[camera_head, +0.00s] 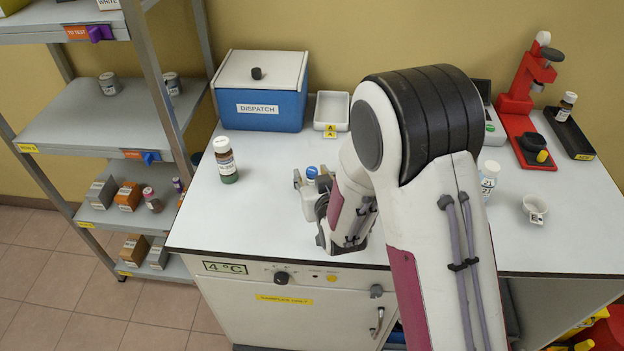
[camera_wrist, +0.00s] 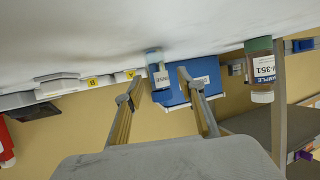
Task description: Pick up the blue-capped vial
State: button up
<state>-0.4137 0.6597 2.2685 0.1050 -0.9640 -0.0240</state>
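The blue-capped vial shows its blue cap (camera_head: 312,172) just at my gripper in the head view; my gripper hides most of its body. In the wrist view the vial (camera_wrist: 155,66), pale with a white label, stands on the worktop, upside down in the picture, and appears between my two fingers. My gripper (camera_head: 311,180) is low over the worktop and open, and its spread fingers (camera_wrist: 160,85) show in the wrist view with a gap on both sides of the vial. No contact is visible.
A brown vial with a white cap (camera_head: 226,160) stands to the left; it also shows in the wrist view (camera_wrist: 261,70). Behind are the blue DISPATCH box (camera_head: 275,110) and a white tray (camera_head: 331,104). Another vial (camera_head: 489,178) and a small cup (camera_head: 535,207) stand right of my arm.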

aim_at(312, 170)
grip_shut()
jog(key=shift+r, duration=0.15)
jog(key=shift+r, duration=4.85)
